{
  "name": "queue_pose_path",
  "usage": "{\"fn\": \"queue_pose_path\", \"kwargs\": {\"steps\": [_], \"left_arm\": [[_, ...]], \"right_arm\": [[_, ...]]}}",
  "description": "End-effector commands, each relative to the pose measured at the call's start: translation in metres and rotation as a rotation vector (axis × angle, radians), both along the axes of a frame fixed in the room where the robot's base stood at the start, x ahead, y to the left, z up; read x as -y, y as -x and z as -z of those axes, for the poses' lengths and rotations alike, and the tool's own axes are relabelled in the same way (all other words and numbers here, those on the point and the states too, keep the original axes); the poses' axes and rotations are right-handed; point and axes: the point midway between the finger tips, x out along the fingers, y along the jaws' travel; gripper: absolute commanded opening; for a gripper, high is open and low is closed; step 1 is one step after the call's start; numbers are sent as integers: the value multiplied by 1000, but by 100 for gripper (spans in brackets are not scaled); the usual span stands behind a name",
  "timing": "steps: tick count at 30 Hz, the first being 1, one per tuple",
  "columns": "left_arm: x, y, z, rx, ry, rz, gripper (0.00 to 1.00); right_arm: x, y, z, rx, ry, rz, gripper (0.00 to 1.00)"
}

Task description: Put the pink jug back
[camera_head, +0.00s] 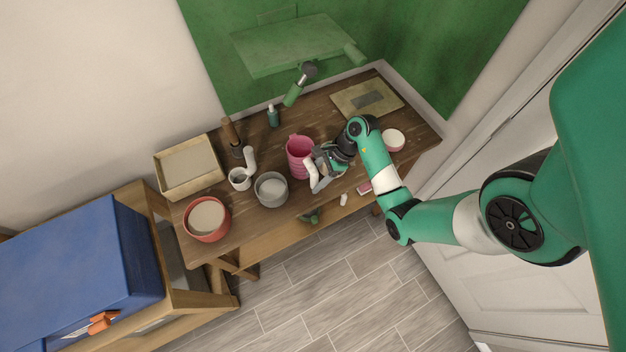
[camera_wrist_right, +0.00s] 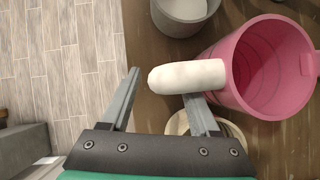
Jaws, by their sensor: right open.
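The pink jug (camera_head: 298,152) stands on the wooden table, left of my right gripper. It shows large in the right wrist view (camera_wrist_right: 262,70), its mouth towards the camera and a pale, rounded handle (camera_wrist_right: 187,76) sticking out to the left. My right gripper (camera_head: 318,180) is open beside the jug. In the right wrist view its two fingers (camera_wrist_right: 162,86) lie either side of the handle's end. The right finger is partly hidden behind the handle; whether it touches cannot be told. My left gripper is not in view.
A grey pot (camera_head: 271,190), white mug (camera_head: 240,178), red pot (camera_head: 207,219) and beige tray (camera_head: 189,167) stand left of the jug. A pink-rimmed bowl (camera_head: 393,140) and a board (camera_head: 366,97) lie to the right. The table's front edge is close.

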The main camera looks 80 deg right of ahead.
Motion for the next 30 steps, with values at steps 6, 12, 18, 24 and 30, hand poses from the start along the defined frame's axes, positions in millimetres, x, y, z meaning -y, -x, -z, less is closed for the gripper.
{"fn": "queue_pose_path", "kwargs": {"steps": [6,12,18,24,30], "left_arm": [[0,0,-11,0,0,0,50],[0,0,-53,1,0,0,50],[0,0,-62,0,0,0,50],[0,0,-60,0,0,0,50],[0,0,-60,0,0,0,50]], "right_arm": [[17,25,-52,3,4,5,62],[24,40,-85,0,-2,3,62],[27,46,-90,0,-1,2,62],[27,46,-88,1,-1,1,62],[28,43,-91,11,4,1,62]]}}
